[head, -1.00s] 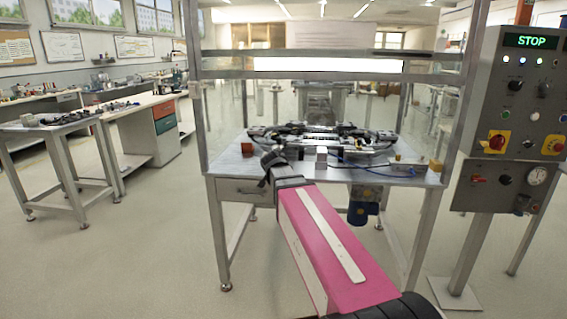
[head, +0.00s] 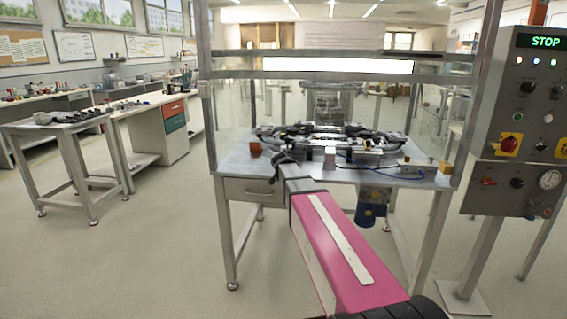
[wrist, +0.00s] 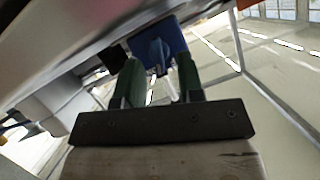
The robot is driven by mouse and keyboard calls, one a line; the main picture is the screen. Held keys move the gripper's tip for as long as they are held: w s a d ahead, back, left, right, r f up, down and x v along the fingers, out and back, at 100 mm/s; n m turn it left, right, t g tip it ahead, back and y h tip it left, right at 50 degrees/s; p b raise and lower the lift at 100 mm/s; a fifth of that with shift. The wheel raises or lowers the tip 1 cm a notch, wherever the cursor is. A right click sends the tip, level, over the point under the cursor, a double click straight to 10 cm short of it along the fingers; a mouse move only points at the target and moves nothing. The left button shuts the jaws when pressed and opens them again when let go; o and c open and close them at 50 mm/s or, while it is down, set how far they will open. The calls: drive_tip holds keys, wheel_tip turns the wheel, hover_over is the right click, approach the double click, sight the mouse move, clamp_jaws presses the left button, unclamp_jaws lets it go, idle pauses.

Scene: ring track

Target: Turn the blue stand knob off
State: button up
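A blue unit (head: 372,207) hangs under the right part of the table in the head view. In the wrist view the blue body (wrist: 165,38) is at the top, with a narrow blue knob (wrist: 158,57) projecting toward me. My gripper (wrist: 160,70) has two green fingers standing apart, one on each side of the knob. Gaps seem to remain beside it; I cannot tell whether either finger touches. In the head view my pink arm reaches toward the table front, and the fingers cannot be made out.
The metal table (head: 232,168) carries a ring track (head: 330,136) and has a framed guard above. A control panel (head: 525,120) reading STOP stands at right. A smaller table (head: 75,128) and benches are at left. Floor between them is clear.

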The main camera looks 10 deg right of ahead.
clamp_jaws()
drive_tip(key=n+h, duration=0.1)
drive_tip(key=n+g+h, duration=0.1)
drive_tip(key=n, duration=0.1)
drive_tip(key=shift+w+a+r, duration=0.1)
drive_tip(key=shift+w+a, duration=0.05)
drive_tip(key=shift+a, duration=0.25)
drive_tip(key=n+h, duration=0.1)
drive_tip(key=n, duration=0.1)
drive_tip(key=n+h, duration=0.2)
drive_tip(key=shift+w+a+f, duration=0.1)
drive_tip(key=shift+a+f, duration=0.1)
drive_tip(key=shift+a, duration=0.2)
idle(0.3)
unclamp_jaws()
